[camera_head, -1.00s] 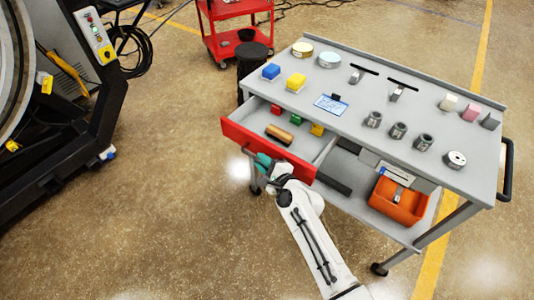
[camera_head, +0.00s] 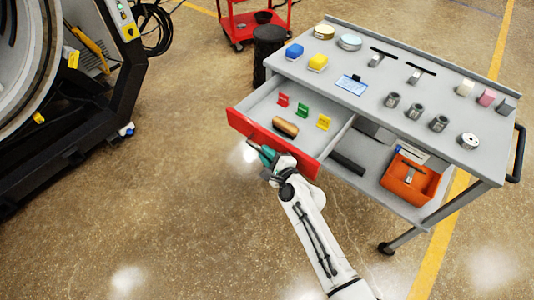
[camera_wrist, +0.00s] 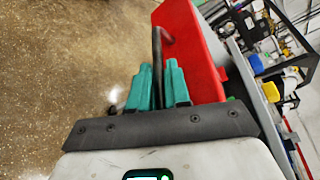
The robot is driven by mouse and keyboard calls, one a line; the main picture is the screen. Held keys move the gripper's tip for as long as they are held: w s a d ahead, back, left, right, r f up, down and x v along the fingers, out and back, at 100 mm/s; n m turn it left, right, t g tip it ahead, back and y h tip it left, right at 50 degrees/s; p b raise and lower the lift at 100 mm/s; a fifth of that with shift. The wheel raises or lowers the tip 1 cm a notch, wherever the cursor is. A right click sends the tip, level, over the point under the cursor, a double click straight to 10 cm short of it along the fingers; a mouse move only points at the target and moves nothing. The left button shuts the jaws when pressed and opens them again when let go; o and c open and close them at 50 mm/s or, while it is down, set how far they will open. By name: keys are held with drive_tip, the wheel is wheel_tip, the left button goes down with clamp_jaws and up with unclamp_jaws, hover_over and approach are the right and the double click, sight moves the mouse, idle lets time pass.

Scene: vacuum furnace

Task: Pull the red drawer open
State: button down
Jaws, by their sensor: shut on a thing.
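The red drawer (camera_head: 312,164) in the left part of the grey cart is pulled well out, and its inside shows. Several things lie in it: a red piece (camera_head: 283,99), a green piece (camera_head: 302,109), a yellow piece (camera_head: 323,122) and a brown wooden-handled item (camera_head: 285,127). My gripper (camera_head: 262,152) is at the drawer's front. In the wrist view, its teal fingers (camera_wrist: 159,88) are shut on the dark drawer handle (camera_wrist: 157,55), beside the red front panel (camera_wrist: 192,50). In the head view the handle is mostly hidden by my gripper.
The cart top (camera_head: 400,75) bears blocks, cylinders and rolls. An orange bin (camera_head: 409,181) stands on its lower shelf. A black stool-like cylinder (camera_head: 268,50) and a red trolley (camera_head: 255,22) stand behind. The furnace (camera_head: 70,110) is at left. Floor before the drawer is clear.

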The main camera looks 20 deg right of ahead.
drive_tip(key=c, duration=1.4)
unclamp_jaws()
drive_tip(key=shift+f, duration=0.1)
drive_tip(key=shift+c, duration=0.2)
drive_tip(key=p+v, duration=0.1)
drive_tip(key=v, duration=1)
drive_tip(key=s+d+n+g+h, duration=0.1)
drive_tip(key=s+d+n+g, duration=0.2)
drive_tip(key=s+n, duration=0.4)
drive_tip(key=s+d+r+n+g+h, duration=0.1)
drive_tip(key=s+d+n+g, duration=0.3)
drive_tip(key=s, duration=0.9)
drive_tip(key=s+d+n+g+h, duration=0.2)
drive_tip(key=s+d+n+g, duration=0.2)
drive_tip(key=s+n+g, duration=0.3)
drive_tip(key=s+n, duration=0.2)
drive_tip(key=s, duration=0.1)
drive_tip(key=shift+s+d+r+n+h, duration=0.15)
drive_tip(key=shift+s+r+n+h, duration=0.15)
drive_tip(key=shift+r+h, duration=0.1)
